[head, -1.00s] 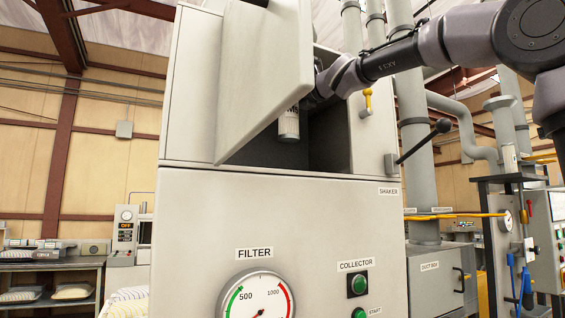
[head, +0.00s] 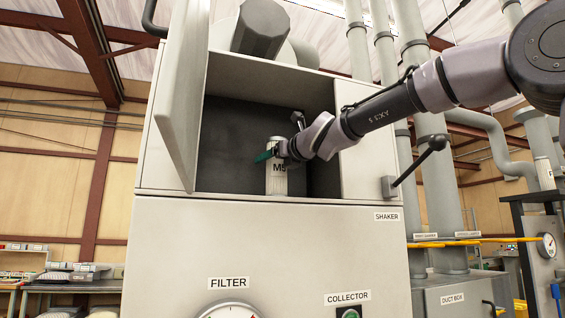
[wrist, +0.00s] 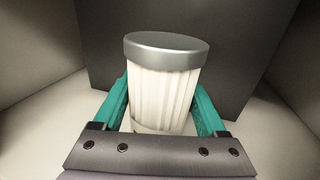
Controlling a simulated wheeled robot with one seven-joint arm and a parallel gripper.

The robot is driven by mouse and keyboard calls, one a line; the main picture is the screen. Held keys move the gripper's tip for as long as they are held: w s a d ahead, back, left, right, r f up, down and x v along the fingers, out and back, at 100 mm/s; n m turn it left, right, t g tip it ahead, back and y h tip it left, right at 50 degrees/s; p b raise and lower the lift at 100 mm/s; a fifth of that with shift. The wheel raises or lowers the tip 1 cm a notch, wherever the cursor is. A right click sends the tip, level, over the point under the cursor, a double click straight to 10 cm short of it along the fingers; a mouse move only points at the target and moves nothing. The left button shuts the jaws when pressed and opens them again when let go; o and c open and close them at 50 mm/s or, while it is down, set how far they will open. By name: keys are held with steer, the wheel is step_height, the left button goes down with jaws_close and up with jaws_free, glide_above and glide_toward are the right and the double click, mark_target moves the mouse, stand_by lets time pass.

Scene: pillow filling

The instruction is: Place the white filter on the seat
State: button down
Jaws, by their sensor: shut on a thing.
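The white filter (head: 277,180) stands upright inside the open cabinet compartment in the head view, with dark lettering on its side. In the wrist view the filter (wrist: 162,92) shows pleated white sides and a grey metal cap. My gripper (head: 272,157) reaches in from the right and is shut on the filter. Its teal fingers (wrist: 160,112) lie along both sides of it in the wrist view. The filter's lower end is hidden by the compartment's front edge in the head view and by my gripper in the wrist view, so I cannot tell whether it touches a seat.
The cabinet door (head: 178,95) stands open at the left of the compartment. The compartment's dark back wall (head: 235,130) is behind the filter. A black-knobbed lever (head: 415,165) sticks out at the cabinet's right. Grey ducts (head: 430,180) rise beyond it.

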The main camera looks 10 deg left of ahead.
steer(key=shift+f, duration=0.1)
jaws_free()
stand_by(0.3)
steer(key=v, duration=1.2)
